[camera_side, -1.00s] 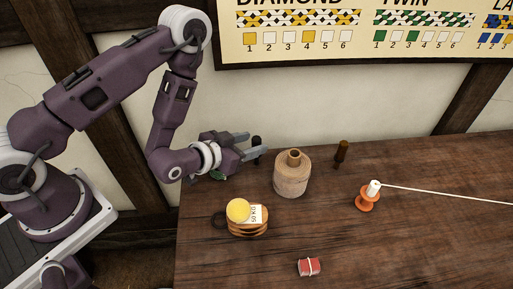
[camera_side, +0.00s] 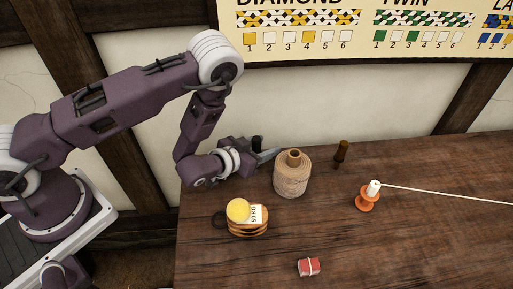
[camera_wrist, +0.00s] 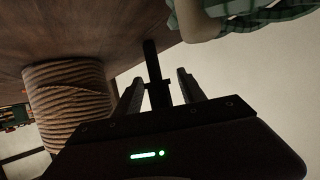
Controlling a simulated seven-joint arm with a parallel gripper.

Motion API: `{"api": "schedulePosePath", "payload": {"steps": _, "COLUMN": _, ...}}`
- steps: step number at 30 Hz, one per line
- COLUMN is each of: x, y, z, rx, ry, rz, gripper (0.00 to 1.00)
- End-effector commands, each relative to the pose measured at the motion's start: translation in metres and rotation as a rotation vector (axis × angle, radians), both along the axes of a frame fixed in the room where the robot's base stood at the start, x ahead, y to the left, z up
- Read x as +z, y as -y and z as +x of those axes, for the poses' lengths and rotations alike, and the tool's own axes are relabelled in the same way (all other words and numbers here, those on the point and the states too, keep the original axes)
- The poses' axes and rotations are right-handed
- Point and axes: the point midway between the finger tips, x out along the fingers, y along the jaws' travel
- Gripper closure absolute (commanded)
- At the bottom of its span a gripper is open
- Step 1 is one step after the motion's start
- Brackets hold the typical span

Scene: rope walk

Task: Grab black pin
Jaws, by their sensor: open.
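The black pin (camera_side: 257,142) stands at the back left of the table in the side view, partly hidden behind my gripper (camera_side: 264,157). In the wrist view the black pin (camera_wrist: 151,60) is a dark upright shape whose near part lies between the two fingers of my gripper (camera_wrist: 161,88). The fingers are apart, one on each side of it in this view. I cannot tell whether either finger touches it.
A wound rope spool (camera_side: 291,178) stands just right of the fingers and also shows in the wrist view (camera_wrist: 68,100). A brown pin (camera_side: 341,152), an orange bobbin (camera_side: 366,200) with white cord, a yellow-topped weight (camera_side: 239,210) and a red bundle (camera_side: 309,267) are on the table.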

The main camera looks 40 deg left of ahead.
Motion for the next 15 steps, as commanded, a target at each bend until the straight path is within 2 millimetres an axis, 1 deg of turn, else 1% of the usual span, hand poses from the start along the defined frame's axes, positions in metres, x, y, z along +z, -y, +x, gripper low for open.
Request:
{"api": "schedulePosePath", "payload": {"steps": 3, "x": 0.0, "y": -0.0002, "z": -0.0004, "rx": 0.0, "ry": -0.001, "rz": 0.0, "gripper": 0.53}}
{"api": "schedulePosePath", "payload": {"steps": 4, "x": 0.0, "y": -0.0002, "z": -0.0004, "rx": 0.0, "ry": 0.0, "rz": 0.0, "gripper": 0.56}}
{"api": "schedulePosePath", "payload": {"steps": 6, "x": 0.0, "y": -0.0002, "z": -0.0005, "rx": 0.0, "ry": 0.0, "rz": 0.0, "gripper": 0.7}}
{"api": "schedulePosePath", "payload": {"steps": 8, "x": 0.0, "y": -0.0002, "z": -0.0005, "rx": 0.0, "ry": 0.0, "rz": 0.0, "gripper": 0.82}}
{"api": "schedulePosePath", "payload": {"steps": 9, "x": 0.0, "y": -0.0003, "z": -0.0006, "rx": 0.0, "ry": -0.001, "rz": 0.0, "gripper": 0.9}}
{"api": "schedulePosePath", "payload": {"steps": 11, "x": 0.0, "y": -0.0003, "z": -0.0006, "rx": 0.0, "ry": -0.001, "rz": 0.0, "gripper": 1.0}}
{"api": "schedulePosePath", "payload": {"steps": 15, "x": -0.0007, "y": -0.0004, "z": -0.0011, "rx": 0.001, "ry": -0.003, "rz": 0.001, "gripper": 1.0}}
